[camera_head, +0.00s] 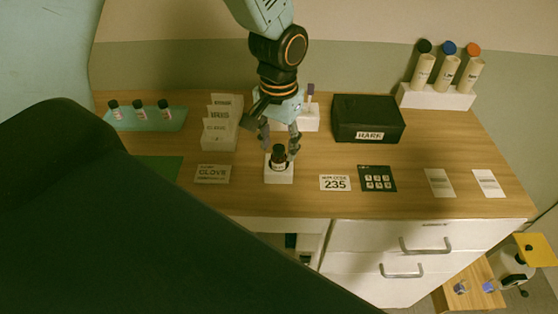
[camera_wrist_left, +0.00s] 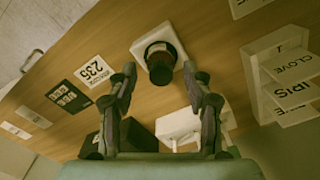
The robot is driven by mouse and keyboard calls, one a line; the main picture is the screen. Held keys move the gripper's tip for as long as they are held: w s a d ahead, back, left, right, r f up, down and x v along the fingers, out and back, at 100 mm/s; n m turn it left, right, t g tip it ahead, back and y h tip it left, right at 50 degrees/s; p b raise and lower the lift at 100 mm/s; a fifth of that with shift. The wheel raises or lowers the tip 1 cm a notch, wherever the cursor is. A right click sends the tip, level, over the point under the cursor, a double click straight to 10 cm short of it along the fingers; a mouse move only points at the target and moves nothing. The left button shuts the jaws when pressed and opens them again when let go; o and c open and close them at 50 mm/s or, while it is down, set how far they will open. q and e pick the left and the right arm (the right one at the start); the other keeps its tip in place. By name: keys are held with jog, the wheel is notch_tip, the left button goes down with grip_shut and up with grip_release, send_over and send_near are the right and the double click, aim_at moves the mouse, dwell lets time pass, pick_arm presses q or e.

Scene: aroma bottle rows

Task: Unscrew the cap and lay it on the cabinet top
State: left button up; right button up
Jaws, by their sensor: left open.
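A small dark bottle (camera_head: 278,162) with a black cap (camera_head: 278,149) stands upright in a white block holder (camera_head: 279,176) near the front of the wooden cabinet top (camera_head: 300,203). My left gripper (camera_head: 279,146) points down over the bottle, with its fingers apart on either side. In the left wrist view the bottle (camera_wrist_left: 160,66) shows between and just beyond the open fingertips of my left gripper (camera_wrist_left: 159,70). I see no clear finger contact with the cap. My right gripper is not in view.
Bare wood lies between the cards.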

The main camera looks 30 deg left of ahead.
pick_arm(q)
jog(key=shift+w+a+f, duration=0.1)
jog(key=shift+w+a, duration=0.1)
jog(key=shift+w, duration=0.1)
jog(key=m+p, duration=0.3)
jog(key=m, duration=0.1)
jog(key=shift+s+d+r+p, duration=0.2)
jog(key=shift+s+r+p, duration=0.1)
jog(key=shift+r+p, duration=0.1)
jog(key=m, duration=0.1)
jog(key=m+p, duration=0.2)
jog(key=shift+w+a+f, duration=0.15)
jog(key=shift+w+f, duration=0.05)
jog(key=shift+w, duration=0.05)
jog(key=shift+m+p, duration=0.35)
jog(key=shift+m, duration=0.35)
jog(key=shift+s+m, duration=0.1)
jog(key=shift+m, duration=0.3)
jog(key=shift+s, duration=0.1)
